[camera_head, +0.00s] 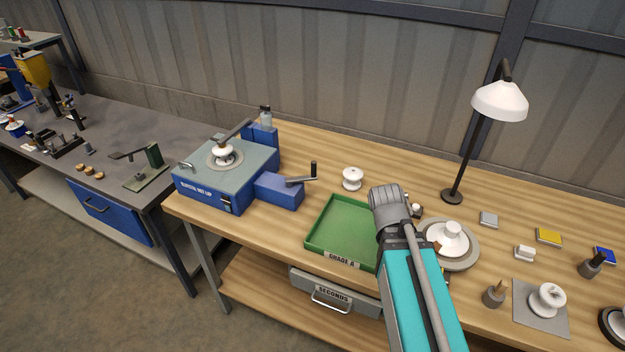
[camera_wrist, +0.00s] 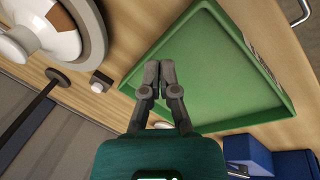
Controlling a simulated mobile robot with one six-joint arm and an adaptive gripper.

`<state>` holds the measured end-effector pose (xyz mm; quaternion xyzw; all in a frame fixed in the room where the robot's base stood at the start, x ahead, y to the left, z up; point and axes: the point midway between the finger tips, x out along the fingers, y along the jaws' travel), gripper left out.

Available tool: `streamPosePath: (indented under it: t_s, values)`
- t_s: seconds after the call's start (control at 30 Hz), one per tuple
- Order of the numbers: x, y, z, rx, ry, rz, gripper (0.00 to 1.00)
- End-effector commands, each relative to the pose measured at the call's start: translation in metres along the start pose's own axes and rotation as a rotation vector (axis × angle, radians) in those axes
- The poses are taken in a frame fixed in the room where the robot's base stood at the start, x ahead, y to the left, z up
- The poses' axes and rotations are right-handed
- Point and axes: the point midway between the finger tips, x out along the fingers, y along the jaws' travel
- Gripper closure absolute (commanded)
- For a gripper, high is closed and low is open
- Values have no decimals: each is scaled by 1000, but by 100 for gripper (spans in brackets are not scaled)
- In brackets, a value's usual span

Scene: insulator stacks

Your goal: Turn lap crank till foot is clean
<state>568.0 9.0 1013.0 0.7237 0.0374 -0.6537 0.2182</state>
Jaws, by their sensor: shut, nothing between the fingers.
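The lap (camera_head: 190,190) is a blue machine with a grey-green top, at the left end of the wooden bench in the head view. A white insulator (camera_head: 222,152) sits on its round plate under a dark arm; its foot is hidden. The lap crank (camera_head: 301,181) sticks out right of the blue side box (camera_head: 276,191), with a dark upright handle (camera_head: 313,169). My gripper is shut and empty over the green tray in the wrist view (camera_wrist: 159,72). It is right of the crank and apart from it; its fingertips are not clear in the head view.
The green tray (camera_head: 322,229), marked Grade A, looks empty. A loose white insulator (camera_head: 352,178) stands behind it. A larger insulator on a round plate (camera_head: 465,250) and a lamp (camera_head: 499,101) stand to the right. A Seconds drawer (camera_head: 334,293) is below. Bench between crank and tray is clear.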

Motion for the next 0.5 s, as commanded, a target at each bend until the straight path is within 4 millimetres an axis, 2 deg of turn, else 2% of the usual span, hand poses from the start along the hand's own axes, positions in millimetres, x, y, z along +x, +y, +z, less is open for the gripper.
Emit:
streamPosePath:
  t_s: [0.03, 0.2, 0.37, 0.5]
  values:
    - [11, -5, -9, -89, 19, 62, 100]
    - [18, -13, -42, -437, 68, 308, 100]
    - [13, -29, -77, -778, 82, 560, 100]
    - [1, -53, -107, -1073, 62, 794, 100]
